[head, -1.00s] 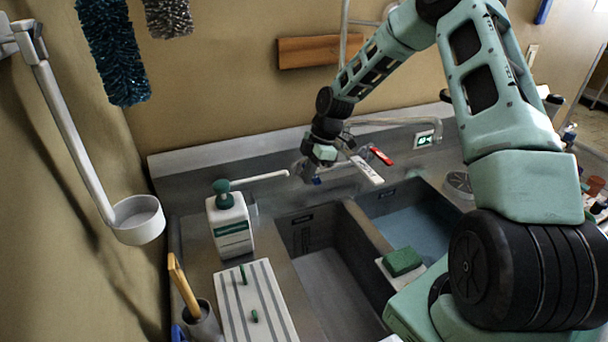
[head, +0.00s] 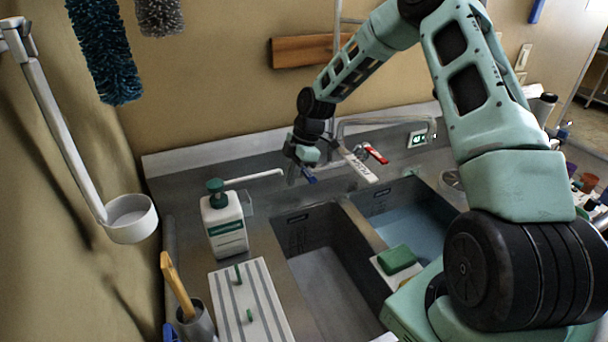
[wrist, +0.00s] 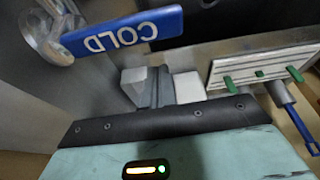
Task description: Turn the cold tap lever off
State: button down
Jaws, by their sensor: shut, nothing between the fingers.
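The cold tap lever is a blue bar lettered COLD (wrist: 125,35). In the wrist view it lies at the upper left, its base on a shiny metal tap body (wrist: 48,35). In the head view only a small blue bit of the lever (head: 309,177) shows below my wrist. My gripper (wrist: 160,86) is shut and empty, just below the lever's free end in the wrist view. I cannot tell whether they touch. In the head view the fingertips are mostly hidden behind the wrist and lever.
A red lever (head: 375,153) and a white lettered bar (head: 358,165) are right of my gripper. A soap bottle (head: 226,222) stands left of the sink (head: 325,285). A green sponge (head: 396,258) sits by the blue-water basin. A striped board (head: 250,300) is at the front.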

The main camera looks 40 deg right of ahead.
jog(key=b+v, duration=0.3)
jog(key=v, duration=0.6)
jog(key=shift+r, duration=0.45)
jog(key=s+a+m+t+h, duration=0.15)
jog(key=s+a+m, duration=0.25)
jog(key=s+m, duration=0.5)
jog(key=s+a+m+t+h, duration=0.1)
jog(key=s+a+m+h, duration=0.15)
jog(key=s+m, duration=0.7)
jog(key=s+a+n+g+b, duration=0.3)
jog(key=s+a+n, duration=0.7)
jog(key=s+a, duration=0.5)
jog(key=a, duration=0.4)
jog(key=shift+s+f+y, duration=0.2)
jog(key=shift+y, duration=0.2)
